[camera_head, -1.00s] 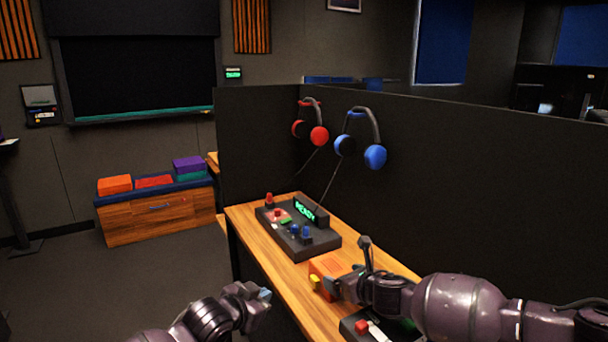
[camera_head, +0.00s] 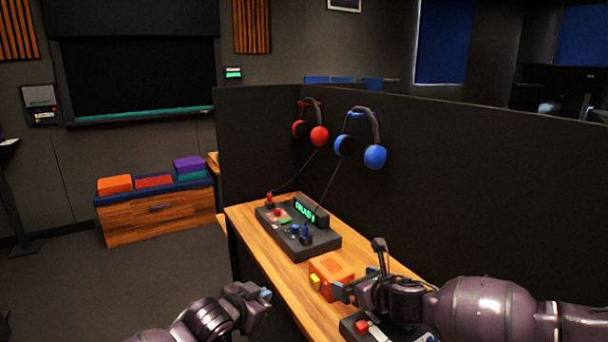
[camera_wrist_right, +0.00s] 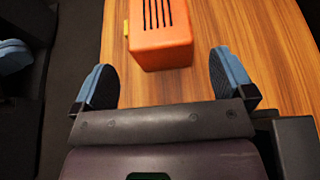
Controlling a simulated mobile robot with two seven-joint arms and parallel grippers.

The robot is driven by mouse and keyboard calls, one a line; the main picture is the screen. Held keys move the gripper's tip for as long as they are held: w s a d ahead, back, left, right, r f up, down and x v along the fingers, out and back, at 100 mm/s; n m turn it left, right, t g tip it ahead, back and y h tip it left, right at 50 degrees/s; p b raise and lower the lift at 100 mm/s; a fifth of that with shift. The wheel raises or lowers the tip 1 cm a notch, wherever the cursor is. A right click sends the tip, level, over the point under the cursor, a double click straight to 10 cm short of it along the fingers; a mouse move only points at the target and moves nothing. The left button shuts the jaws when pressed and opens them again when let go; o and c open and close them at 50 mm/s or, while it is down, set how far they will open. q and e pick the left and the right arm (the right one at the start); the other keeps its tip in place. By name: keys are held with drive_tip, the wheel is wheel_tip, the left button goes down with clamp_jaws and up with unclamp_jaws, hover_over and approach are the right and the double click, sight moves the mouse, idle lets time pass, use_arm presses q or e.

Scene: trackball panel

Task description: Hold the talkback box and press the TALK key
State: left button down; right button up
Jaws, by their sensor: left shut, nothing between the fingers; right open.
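The orange talkback box (camera_head: 331,273) stands on the wooden desk, with dark slots on its top. A yellow key (camera_head: 315,283) sits on its left side; I cannot read any lettering on it. In the right wrist view the box (camera_wrist_right: 160,42) lies just ahead of my open right gripper (camera_wrist_right: 168,78), roughly between the lines of the two blue fingertips, with nothing held. In the head view my right gripper (camera_head: 342,292) is at the box's right. My left gripper (camera_head: 266,294) is shut and empty, off the desk's left edge, left of the box and apart from it.
A black panel (camera_head: 296,240) with a green-lit display stands behind the box. Another dark device with a red button (camera_head: 361,327) is partly under my right arm. Red (camera_head: 310,130) and blue (camera_head: 362,150) headphones hang on the dark partition (camera_head: 450,180) along the desk's right.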

drive_tip(key=v, duration=0.7)
drive_tip(key=shift+s, duration=0.1)
use_arm(q)
drive_tip(key=shift+r, duration=0.15)
use_arm(e)
drive_tip(key=shift+s+d+r+p, duration=0.3)
drive_tip(key=shift+s+r+p, duration=0.05)
drive_tip(key=shift+s+p, duration=0.1)
use_arm(q)
wheel_tip(320, 180, up, 9)
drive_tip(key=p, duration=0.3)
drive_tip(key=shift+t, duration=0.4)
use_arm(e)
drive_tip(key=shift+v, duration=2.4)
use_arm(q)
drive_tip(key=shift+w, duration=0.15)
use_arm(e)
drive_tip(key=shift+f, duration=0.2)
use_arm(q)
wheel_tip(320, 180, up, 8)
drive_tip(key=p, duration=0.4)
drive_tip(key=shift+m+t+h, duration=0.3)
use_arm(e)
wheel_tip(320, 180, up, 4)
drive_tip(key=shift+s+r, duration=0.1)
